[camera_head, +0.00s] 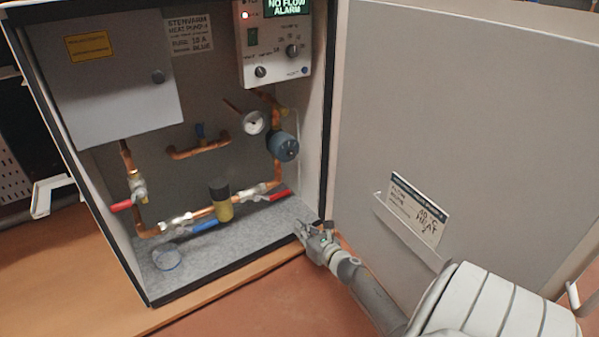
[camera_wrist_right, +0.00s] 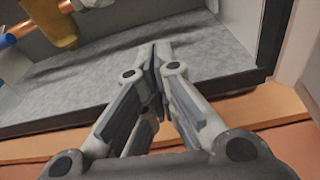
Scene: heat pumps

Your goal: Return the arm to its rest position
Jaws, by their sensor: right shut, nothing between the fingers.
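My right gripper (camera_head: 316,232) is at the front right edge of the open heat pump cabinet, by the bottom of the open door (camera_head: 450,110). In the right wrist view the gripper (camera_wrist_right: 155,60) shows shut and empty, its fingertips together in front of the grey cabinet floor (camera_wrist_right: 60,110). My right arm comes in from the lower right, in front of the door. My left gripper is not in view.
The cabinet holds copper pipes, a red-handled valve (camera_head: 270,196), a blue-handled valve (camera_head: 200,226), a gauge (camera_head: 253,122) and a control panel (camera_head: 274,45) reading "NO FLOW ALARM". A clear round cup (camera_head: 167,258) stands on the cabinet floor.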

